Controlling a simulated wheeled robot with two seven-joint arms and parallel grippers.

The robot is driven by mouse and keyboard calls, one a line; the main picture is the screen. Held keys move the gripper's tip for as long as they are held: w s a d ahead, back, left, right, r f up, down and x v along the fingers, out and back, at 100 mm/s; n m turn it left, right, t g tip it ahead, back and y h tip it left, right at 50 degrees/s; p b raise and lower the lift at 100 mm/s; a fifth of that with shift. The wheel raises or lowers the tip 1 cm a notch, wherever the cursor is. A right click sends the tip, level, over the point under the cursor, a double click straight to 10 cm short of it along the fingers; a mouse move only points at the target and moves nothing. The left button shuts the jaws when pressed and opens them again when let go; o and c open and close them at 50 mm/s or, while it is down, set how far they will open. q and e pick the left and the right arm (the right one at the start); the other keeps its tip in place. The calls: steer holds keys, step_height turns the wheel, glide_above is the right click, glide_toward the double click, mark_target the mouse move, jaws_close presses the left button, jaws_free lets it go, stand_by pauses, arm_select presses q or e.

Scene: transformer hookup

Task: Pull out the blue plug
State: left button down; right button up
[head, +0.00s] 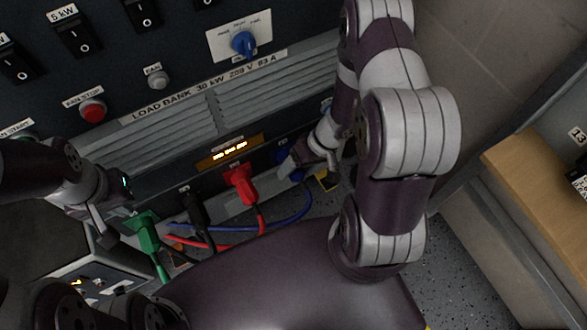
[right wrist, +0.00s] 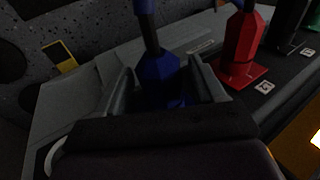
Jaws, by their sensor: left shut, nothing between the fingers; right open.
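The blue plug (right wrist: 160,78) sits upright in its socket in the right wrist view, its cable rising from its top. In the head view the blue plug (head: 281,156) is mostly hidden by my right gripper (head: 294,170). That gripper is open, and in the right wrist view its fingers (right wrist: 162,88) stand on either side of the blue plug. I cannot tell whether they touch it. My left gripper (head: 108,238) is shut and empty, left of the green plug (head: 145,231).
The red plug (head: 240,184) is the blue plug's neighbour, then the black plug (head: 197,212). Red and blue cables hang below the row. The load bank panel (head: 180,90) rises behind, with switches and an amber display (head: 230,152). A wooden-topped bench (head: 535,175) stands at right.

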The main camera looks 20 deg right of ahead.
steer(key=c, duration=1.1)
steer(key=shift+a+h+b, duration=0.1)
steer(key=shift+h+b, duration=0.55)
steer(key=shift+h, duration=0.05)
steer(key=shift+a+h+b, duration=0.15)
steer(key=shift+h+b, duration=0.4)
steer(key=shift+h, duration=0.25)
steer(key=shift+a+h, duration=0.1)
steer(key=shift+h, duration=0.5)
steer(key=shift+a+r+h, duration=0.1)
steer(key=shift+r+h, duration=0.2)
steer(key=shift+h, duration=0.6)
steer(key=shift+h+p, duration=0.3)
steer(key=shift+p, duration=0.15)
steer(key=shift+f, duration=0.15)
